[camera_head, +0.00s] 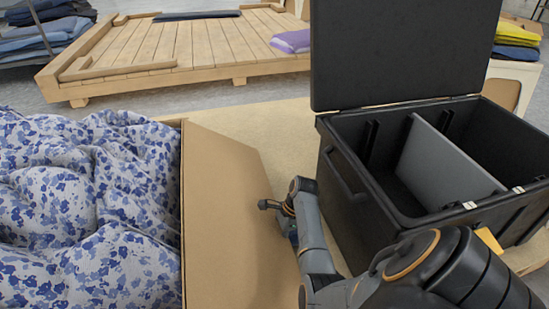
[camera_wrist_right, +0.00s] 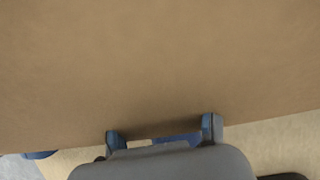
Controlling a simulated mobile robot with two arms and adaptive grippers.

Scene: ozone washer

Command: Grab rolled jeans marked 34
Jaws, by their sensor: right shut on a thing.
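My left gripper is not in view.
The cardboard flap (camera_head: 228,215) is close to my right arm; it also fills the wrist view (camera_wrist_right: 160,60). Left of it lies blue floral fabric (camera_head: 80,210). An open black case (camera_head: 350,205) with a grey divider (camera_head: 445,160) stands right. A wooden pallet (camera_head: 180,45) is behind.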

